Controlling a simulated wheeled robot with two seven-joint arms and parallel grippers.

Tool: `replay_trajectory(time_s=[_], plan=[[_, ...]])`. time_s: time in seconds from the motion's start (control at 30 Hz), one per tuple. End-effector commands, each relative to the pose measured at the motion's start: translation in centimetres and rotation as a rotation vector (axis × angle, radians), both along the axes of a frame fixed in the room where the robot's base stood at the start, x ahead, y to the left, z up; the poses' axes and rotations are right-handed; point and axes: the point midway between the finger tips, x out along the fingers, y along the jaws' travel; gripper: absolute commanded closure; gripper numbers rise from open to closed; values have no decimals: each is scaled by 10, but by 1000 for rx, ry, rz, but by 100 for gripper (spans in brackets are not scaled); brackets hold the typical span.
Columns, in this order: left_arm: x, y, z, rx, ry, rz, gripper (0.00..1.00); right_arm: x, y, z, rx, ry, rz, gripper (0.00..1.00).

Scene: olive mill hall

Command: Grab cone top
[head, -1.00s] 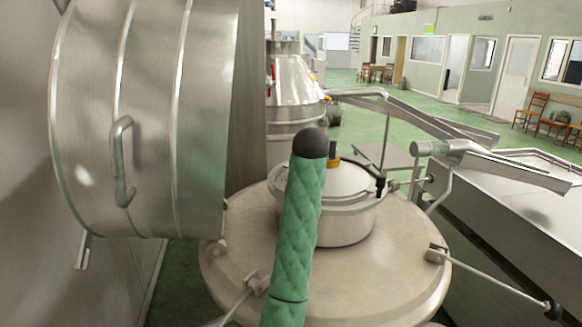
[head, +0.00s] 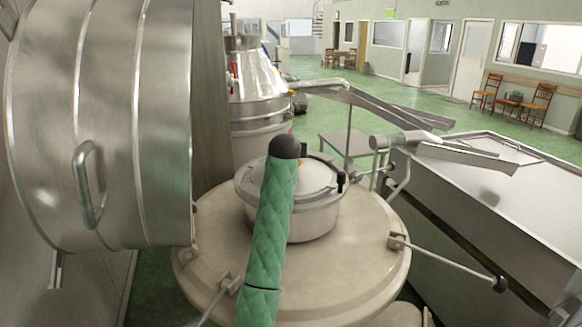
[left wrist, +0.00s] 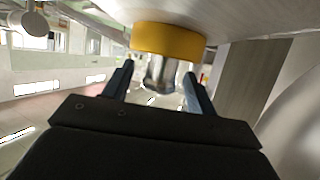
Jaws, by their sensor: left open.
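A shiny metal conical housing (head: 258,82) stands on a round drum in the back of the head view. In the left wrist view, a wide yellow collar (left wrist: 167,40) sits against a pale curved surface, with a shiny metal stub (left wrist: 160,73) sticking out of it. My left gripper (left wrist: 160,72) is open, its two dark fingers on either side of the stub; I cannot tell whether they touch it. I cannot make out this gripper in the head view. My right gripper is not in view.
A lidded pot (head: 290,205) sits on a large round beige cover (head: 330,275). A green quilted rod (head: 266,230) with a dark round end rises in front of it. A steel drum (head: 100,130) fills the left. A metal trough (head: 490,220) lies right. Green floor opens behind.

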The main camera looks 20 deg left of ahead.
Motion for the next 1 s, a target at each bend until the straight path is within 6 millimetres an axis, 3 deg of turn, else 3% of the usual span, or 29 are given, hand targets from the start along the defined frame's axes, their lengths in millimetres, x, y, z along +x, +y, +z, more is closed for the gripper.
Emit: replay_trajectory(time_s=[0.33,0.63,1.0], plan=[[5,1,-4,0,1,0,43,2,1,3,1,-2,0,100],[5,1,-4,0,1,0,100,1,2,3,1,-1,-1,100],[5,1,-4,0,2,0,100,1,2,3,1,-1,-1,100]])
